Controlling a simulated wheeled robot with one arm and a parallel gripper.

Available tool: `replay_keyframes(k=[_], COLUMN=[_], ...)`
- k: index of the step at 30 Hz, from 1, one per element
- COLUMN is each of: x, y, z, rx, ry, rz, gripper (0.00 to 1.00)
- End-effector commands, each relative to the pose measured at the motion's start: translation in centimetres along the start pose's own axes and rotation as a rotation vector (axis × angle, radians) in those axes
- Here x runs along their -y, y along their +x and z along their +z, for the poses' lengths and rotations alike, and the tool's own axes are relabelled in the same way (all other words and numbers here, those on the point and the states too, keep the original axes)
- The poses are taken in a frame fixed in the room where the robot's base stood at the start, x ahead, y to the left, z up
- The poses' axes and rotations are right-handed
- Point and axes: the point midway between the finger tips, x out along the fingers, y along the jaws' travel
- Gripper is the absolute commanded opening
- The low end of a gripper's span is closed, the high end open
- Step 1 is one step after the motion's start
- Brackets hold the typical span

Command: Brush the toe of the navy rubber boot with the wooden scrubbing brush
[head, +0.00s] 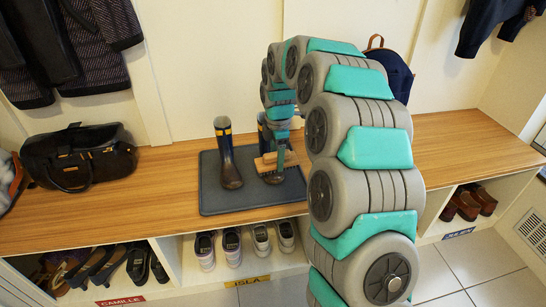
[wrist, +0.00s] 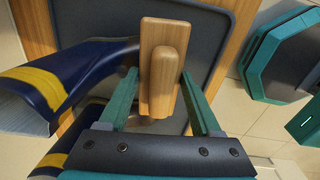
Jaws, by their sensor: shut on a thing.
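Two navy rubber boots with yellow bands stand upright side by side on a dark grey tray (head: 245,202). The left boot (head: 228,160) is in full view; the right boot (head: 271,178) is mostly behind my gripper and the brush. In the wrist view one boot (wrist: 85,72) lies across the upper left and the other (wrist: 60,155) is partly hidden below it. My gripper (wrist: 160,75) is shut on the wooden scrubbing brush (wrist: 152,40); it also shows in the head view (head: 268,163), over the right boot's foot. I cannot tell whether the bristles touch.
The tray sits on a wooden bench (head: 170,180). A black bag (head: 80,155) stands at the left, a navy backpack (head: 398,78) behind my arm. Shoes fill cubbies below, including grey sneakers (head: 232,245) and brown shoes (head: 468,203). Bench at right is clear.

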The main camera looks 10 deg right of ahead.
Motion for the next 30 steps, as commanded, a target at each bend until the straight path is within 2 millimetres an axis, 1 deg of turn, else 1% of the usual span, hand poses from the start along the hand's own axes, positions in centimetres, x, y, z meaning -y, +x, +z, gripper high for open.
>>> replay_keyframes(k=[12,14,19,27,30], x=[-0.1,-0.1,-0.1,0.0,0.0], y=[0.0,0.0,0.1,0.3,0.4], z=[2.3,2.4,1.9,0.1,-0.2], rx=[0.001,0.001,0.001,0.0,0.0], ry=[0.001,0.0,-0.001,-0.001,0.0], rz=[0.003,0.003,0.003,0.001,0.001], gripper=[0.0,0.0,0.0,0.0,0.0])
